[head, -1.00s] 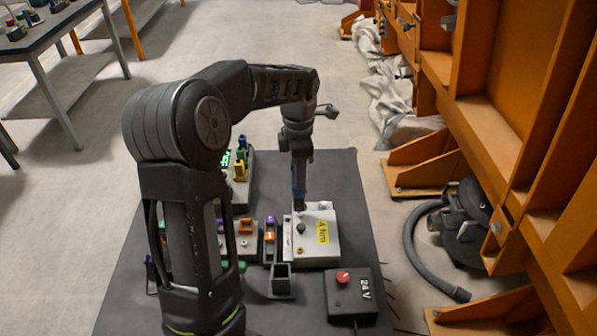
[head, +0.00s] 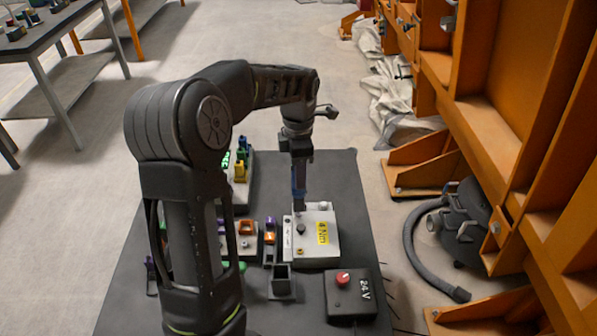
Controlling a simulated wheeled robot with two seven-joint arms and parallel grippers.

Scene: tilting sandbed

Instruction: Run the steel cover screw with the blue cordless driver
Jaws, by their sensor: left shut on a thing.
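My left gripper (head: 298,162) points down over the light grey cover box (head: 318,243) and is shut on the blue cordless driver (head: 298,182). The driver is upright, and its lower end is at the far left part of the box top. The box carries a yellow "4 Nm" label (head: 322,233) and a dark knob-like piece (head: 301,228). The steel cover screw cannot be made out; the driver's tip and the spot below it are too small to tell contact. My right gripper is not in view.
A dark box marked 24 V with a red knob (head: 343,278) and an open square holder (head: 282,284) stand in front. Coloured parts (head: 241,170) lie left, partly behind my arm. An orange steel frame (head: 520,130) and black hose (head: 418,250) are at right.

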